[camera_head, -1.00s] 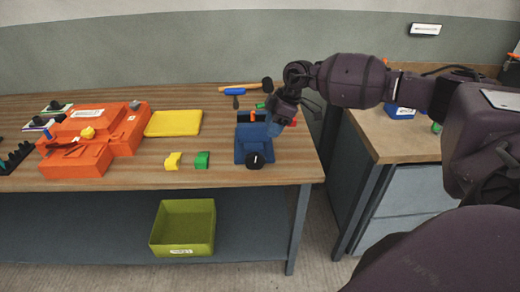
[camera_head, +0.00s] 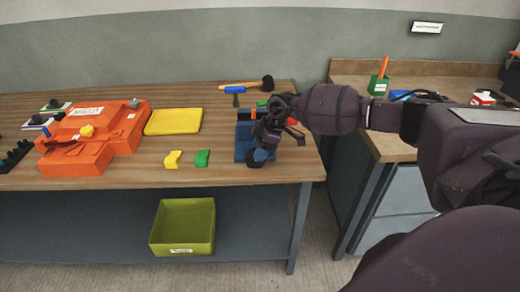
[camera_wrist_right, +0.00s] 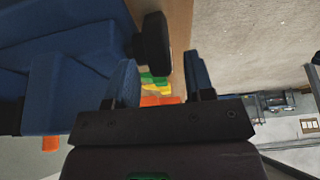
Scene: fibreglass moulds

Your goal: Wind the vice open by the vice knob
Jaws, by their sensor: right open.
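The blue vice (camera_head: 241,146) stands near the right front edge of the wooden bench. It also shows large at the left of the right wrist view (camera_wrist_right: 65,90). Its black vice knob (camera_head: 253,163) faces the front edge and is partly covered by my right gripper (camera_head: 265,154) in the head view. In the right wrist view the knob (camera_wrist_right: 153,38) shows just beyond the fingertips, nearer the left finger. My right gripper (camera_wrist_right: 160,78) is open with nothing between its fingers. I cannot tell whether a finger touches the vice. My left gripper is not in view.
Yellow (camera_head: 173,159) and green (camera_head: 202,158) blocks lie left of the vice. A hammer (camera_head: 247,87) lies behind it. A yellow plate (camera_head: 173,122) and an orange mould (camera_head: 95,135) are further left. A green bin (camera_head: 183,228) sits on the lower shelf.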

